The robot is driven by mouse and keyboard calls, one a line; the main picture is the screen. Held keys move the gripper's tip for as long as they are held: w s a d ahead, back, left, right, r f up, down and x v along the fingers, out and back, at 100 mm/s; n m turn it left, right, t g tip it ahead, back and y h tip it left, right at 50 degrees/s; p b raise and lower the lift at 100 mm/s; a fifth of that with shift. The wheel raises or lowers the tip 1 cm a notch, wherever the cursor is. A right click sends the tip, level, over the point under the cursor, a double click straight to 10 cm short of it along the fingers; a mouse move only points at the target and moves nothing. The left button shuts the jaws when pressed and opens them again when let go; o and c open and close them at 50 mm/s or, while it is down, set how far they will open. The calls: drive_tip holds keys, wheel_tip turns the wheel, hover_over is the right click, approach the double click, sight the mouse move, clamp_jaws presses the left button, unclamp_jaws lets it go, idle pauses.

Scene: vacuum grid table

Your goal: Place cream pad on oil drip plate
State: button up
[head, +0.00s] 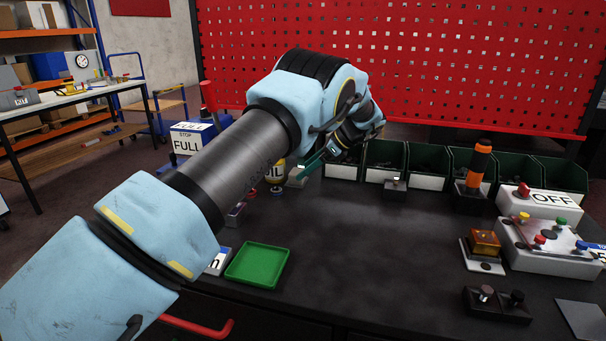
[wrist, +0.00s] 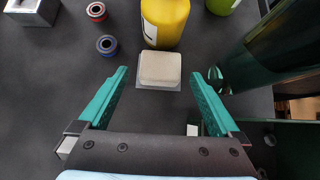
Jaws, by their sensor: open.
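The cream pad (wrist: 160,68) is a rounded square block in the wrist view, just in front of the yellow oil bottle (wrist: 165,22). It lies on a thin grey square plate (wrist: 159,87), whose edge shows around it; this looks like the oil drip plate. My gripper (wrist: 167,76) is open, its teal fingers spread to either side of the pad, with nothing held. I cannot tell how high the fingertips are above the table. In the head view my gripper (head: 313,164) is beside the oil bottle (head: 275,172), partly hidden by my arm.
A large dark green cylinder (wrist: 270,65) stands close to the right finger. Two small rings, red (wrist: 96,11) and blue (wrist: 107,45), lie left of the bottle. Green bins (head: 385,160) line the table's back. A green tray (head: 257,265) lies at the front; the table's middle is clear.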

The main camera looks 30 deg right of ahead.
drive_tip(key=b+v, duration=0.1)
drive_tip(key=v, duration=0.8)
drive_tip(key=shift+r, duration=0.25)
drive_tip(key=shift+s+d, duration=0.15)
